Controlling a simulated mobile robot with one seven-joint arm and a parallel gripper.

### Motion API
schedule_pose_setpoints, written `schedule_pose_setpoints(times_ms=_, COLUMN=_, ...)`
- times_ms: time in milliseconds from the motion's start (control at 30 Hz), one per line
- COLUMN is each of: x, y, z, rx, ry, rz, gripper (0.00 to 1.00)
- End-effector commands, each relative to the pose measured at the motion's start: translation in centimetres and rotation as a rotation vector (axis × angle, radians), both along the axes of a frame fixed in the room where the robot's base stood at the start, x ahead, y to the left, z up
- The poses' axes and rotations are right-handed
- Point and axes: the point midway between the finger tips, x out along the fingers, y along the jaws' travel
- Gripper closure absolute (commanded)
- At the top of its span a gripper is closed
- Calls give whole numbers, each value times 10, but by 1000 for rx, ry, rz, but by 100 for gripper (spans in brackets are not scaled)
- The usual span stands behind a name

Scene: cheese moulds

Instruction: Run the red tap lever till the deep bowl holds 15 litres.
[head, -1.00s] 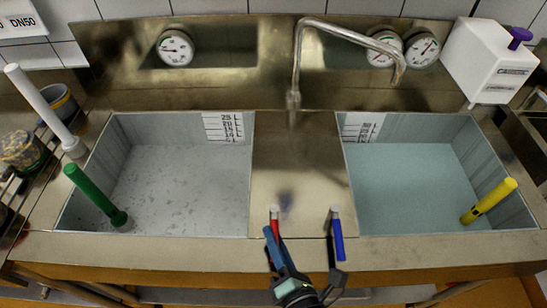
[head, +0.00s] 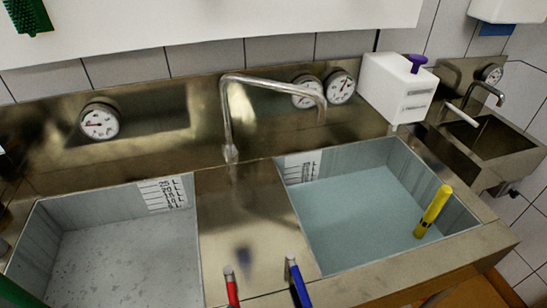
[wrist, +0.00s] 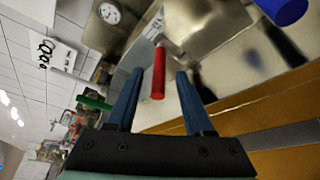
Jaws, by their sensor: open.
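The red tap lever (head: 231,287) stands at the front of the steel panel between the bowls, beside the blue lever (head: 298,282). In the wrist view the red lever (wrist: 158,85) lies between the two blue fingers of my open gripper (wrist: 159,73), with gaps visible. The head view does not show my gripper. The tap spout (head: 275,85) points over the right bowl (head: 460,211), which holds pale blue-green liquid. The left bowl (head: 120,255) shows a speckled grey floor. Both have litre scales; the right scale (head: 300,167) is too small to read. Which bowl is deeper I cannot tell.
A yellow standpipe (head: 433,211) stands in the right bowl. Round gauges (head: 99,121) sit on the back panel. A white box with a purple knob (head: 398,88) stands behind the right bowl. A small steel sink (head: 485,140) is at the far right.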

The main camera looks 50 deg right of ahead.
Motion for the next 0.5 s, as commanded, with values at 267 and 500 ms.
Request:
schedule_pose_setpoints(times_ms=267, x=-46, y=10, z=2, rx=0, ry=2, rz=-4, gripper=48)
schedule_pose_setpoints(times_ms=500, x=-68, y=16, z=13, rx=2, ry=-2, rz=-6, gripper=48)
